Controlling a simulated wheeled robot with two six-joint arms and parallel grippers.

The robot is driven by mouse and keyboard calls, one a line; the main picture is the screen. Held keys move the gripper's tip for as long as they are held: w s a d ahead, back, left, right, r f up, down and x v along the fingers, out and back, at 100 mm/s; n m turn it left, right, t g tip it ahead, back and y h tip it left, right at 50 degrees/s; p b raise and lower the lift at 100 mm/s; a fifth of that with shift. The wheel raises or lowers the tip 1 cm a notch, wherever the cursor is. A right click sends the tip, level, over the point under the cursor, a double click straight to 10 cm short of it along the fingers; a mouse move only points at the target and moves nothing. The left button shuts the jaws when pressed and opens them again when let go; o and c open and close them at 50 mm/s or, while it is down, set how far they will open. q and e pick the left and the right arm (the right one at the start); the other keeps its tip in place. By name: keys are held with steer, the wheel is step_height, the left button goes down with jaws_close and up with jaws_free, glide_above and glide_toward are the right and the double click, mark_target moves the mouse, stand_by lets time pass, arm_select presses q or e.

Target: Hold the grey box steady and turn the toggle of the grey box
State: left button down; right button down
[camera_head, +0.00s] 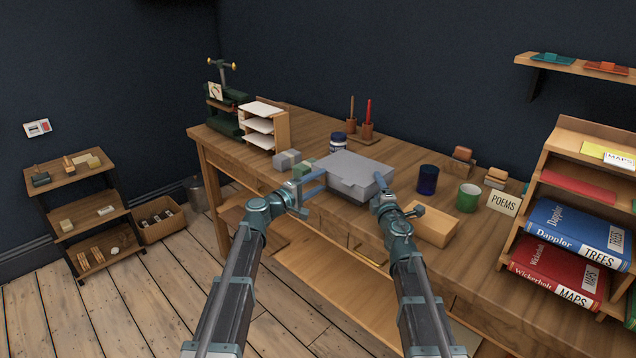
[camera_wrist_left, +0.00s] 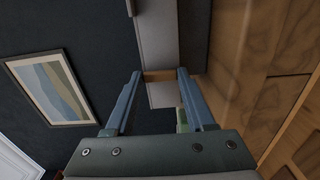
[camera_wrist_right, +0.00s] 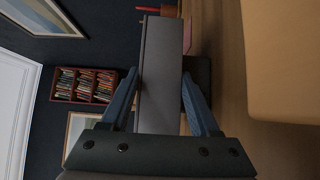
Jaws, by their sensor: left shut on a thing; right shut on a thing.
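The grey box (camera_head: 348,170) is a flat, light grey block at the front of the wooden bench, between my grippers. My left gripper (camera_head: 312,182) is at its left front corner and is shut on the box's edge. In the left wrist view the box (camera_wrist_left: 157,30) runs between the fingertips. My right gripper (camera_head: 380,202) is shut on its right front part. In the right wrist view the slab (camera_wrist_right: 160,80) fills the gap between the fingers. I cannot clearly make out the toggle. The box's far side is hidden.
A book rack (camera_head: 585,137) stands at far right.

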arm_select(q)
steer(key=c, duration=0.5)
jaws_free()
steer(key=shift+w+a, duration=0.1)
steer(key=shift+a, duration=0.05)
steer(key=shift+o, duration=1.3)
steer(key=v, duration=1.2)
arm_select(e)
steer(key=shift+c, duration=0.2)
jaws_free()
